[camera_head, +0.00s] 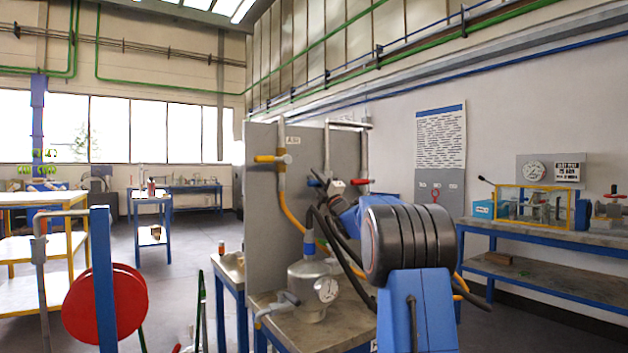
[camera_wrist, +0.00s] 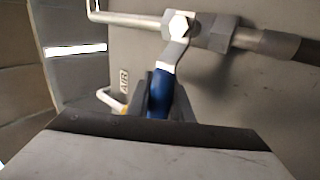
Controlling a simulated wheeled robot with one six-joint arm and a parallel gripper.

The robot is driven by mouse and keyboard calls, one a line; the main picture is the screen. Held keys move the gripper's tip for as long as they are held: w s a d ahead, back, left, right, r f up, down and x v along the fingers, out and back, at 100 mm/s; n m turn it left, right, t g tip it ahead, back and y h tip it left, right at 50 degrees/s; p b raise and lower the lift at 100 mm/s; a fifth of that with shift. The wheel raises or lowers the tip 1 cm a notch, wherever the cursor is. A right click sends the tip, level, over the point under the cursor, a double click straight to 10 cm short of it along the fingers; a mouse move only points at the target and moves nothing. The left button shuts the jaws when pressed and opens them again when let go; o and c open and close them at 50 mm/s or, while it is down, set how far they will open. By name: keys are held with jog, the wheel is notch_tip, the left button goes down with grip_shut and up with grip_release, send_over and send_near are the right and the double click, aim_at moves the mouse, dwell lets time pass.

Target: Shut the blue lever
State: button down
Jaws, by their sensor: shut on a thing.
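The blue lever (camera_wrist: 158,97) shows in the wrist view, between the two dark fingers of my gripper (camera_wrist: 163,100), which is shut on its blue grip. A bare metal strip joins the grip to a valve bolt (camera_wrist: 179,25) on a metal pipe (camera_wrist: 262,41). The lever stands roughly crosswise to that pipe. My gripper hides the grip's lower end. In the head view my arm reaches to the grey panel (camera_head: 262,215), and its links partly cover the valve area.
A yellow lever (camera_head: 272,158) is on the panel's left pipe, and a red handle (camera_head: 360,182) is close to my gripper. A metal vessel with a gauge (camera_head: 326,290) and dark hoses stand below. A bench (camera_head: 590,235) with equipment is at the right.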

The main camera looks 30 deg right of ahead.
jog(key=shift+r, duration=0.1)
jog(key=c, duration=1.6)
grip_release()
jog(key=shift+o, duration=0.2)
jog(key=v, duration=1.7)
jog(key=shift+s, duration=0.2)
